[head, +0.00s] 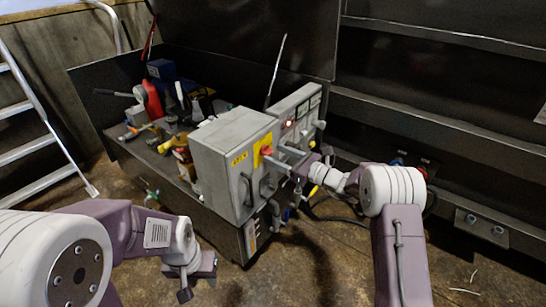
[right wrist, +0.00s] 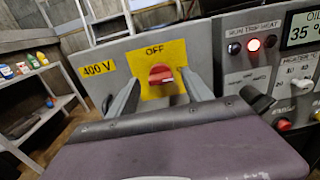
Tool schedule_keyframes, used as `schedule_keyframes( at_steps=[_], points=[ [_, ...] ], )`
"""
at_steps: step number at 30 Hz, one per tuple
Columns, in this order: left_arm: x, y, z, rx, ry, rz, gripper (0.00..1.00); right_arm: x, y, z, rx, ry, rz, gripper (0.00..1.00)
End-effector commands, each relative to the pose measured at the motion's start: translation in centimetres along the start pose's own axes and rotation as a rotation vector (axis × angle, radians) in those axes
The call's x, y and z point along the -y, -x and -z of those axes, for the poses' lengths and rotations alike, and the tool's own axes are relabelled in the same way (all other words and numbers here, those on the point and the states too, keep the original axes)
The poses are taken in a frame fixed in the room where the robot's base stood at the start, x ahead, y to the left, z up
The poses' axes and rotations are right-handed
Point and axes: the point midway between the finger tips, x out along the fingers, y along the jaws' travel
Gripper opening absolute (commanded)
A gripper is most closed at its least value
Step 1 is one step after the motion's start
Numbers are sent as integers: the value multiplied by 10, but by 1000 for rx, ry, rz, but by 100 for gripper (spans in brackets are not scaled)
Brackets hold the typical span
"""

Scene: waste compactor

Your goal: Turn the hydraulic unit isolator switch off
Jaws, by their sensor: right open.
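The isolator switch is a red rotary knob (right wrist: 161,75) on a yellow plate (right wrist: 176,50) with OFF printed above it. Its grip bar looks roughly level, but it is small in the picture. In the head view the plate (head: 262,149) is on the front of the grey cabinet (head: 228,150). My right gripper (head: 276,158) points at it. In the right wrist view the gripper (right wrist: 161,90) is open, one finger on each side of the knob, with no visible grip on it. My left gripper (head: 195,277) hangs low at the front, away from the cabinet; its jaws are unclear.
A control panel (right wrist: 262,75) with a lit red lamp, an oil display and several switches adjoins the cabinet on the right. The cabinet has a handle (head: 246,188) below. A cluttered bench (head: 130,150) and a ladder (head: 40,145) are left. Cables lie on the floor.

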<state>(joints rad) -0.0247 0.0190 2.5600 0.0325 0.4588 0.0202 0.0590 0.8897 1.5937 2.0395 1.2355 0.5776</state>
Motion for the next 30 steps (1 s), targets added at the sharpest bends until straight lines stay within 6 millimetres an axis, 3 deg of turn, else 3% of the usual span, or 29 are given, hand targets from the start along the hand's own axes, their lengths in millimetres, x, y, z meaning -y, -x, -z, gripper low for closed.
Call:
schedule_keyframes(
  at_steps=[4, 12, 13, 19, 30],
  points=[
    [0, -5, 0, 0, 0, 0, 36, 0, -17, 1, 1, 1, 0, 58],
    [0, -5, 0, 0, 0, 0, 36, 0, -20, 0, -1, 0, 1, 58],
    [0, -5, 0, 0, 0, 0, 36, 0, -20, 0, -1, 0, 1, 55],
    [0, -5, 0, 0, 0, 0, 36, 0, -20, 0, -1, 0, 1, 0],
    [0, -17, -2, 0, 0, 0, 36, 0, -20, 3, 0, 65, 0, 0]
  ],
)
